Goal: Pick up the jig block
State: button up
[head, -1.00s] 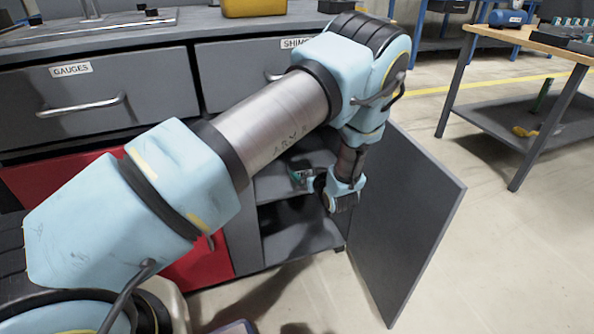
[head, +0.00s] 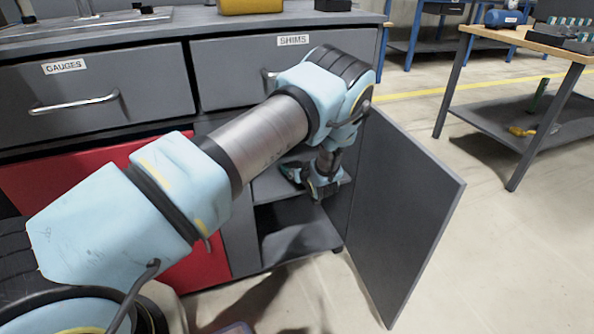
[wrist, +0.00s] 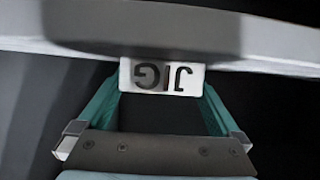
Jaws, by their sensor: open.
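My gripper (head: 290,174) reaches into the open cabinet at its shelf, partly hidden by my wrist in the head view. In the wrist view my gripper (wrist: 161,82) has its two teal fingers spread apart, with no object visibly clamped. A white label (wrist: 162,76) reading JIG, upside down in the picture, shows between the fingertips. A grey box-like shape (wrist: 140,24) lies beyond it. I cannot tell whether this is the jig block, or whether the label is on it or on the pale edge. No jig block is clearly visible in the head view.
The grey cabinet door (head: 405,215) stands open at the right of the opening. The cabinet shelf (head: 268,187) is close around my gripper. Drawers marked GAUGES (head: 65,67) and SHIMS (head: 292,41) are shut above. A wooden-topped table (head: 530,37) stands at right; the floor between is clear.

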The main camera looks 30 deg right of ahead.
jog(key=shift+c, duration=0.4)
jog(key=c, duration=1.3)
jog(key=shift+r, duration=0.1)
jog(key=shift+c, duration=0.3)
jog(key=shift+r, duration=0.1)
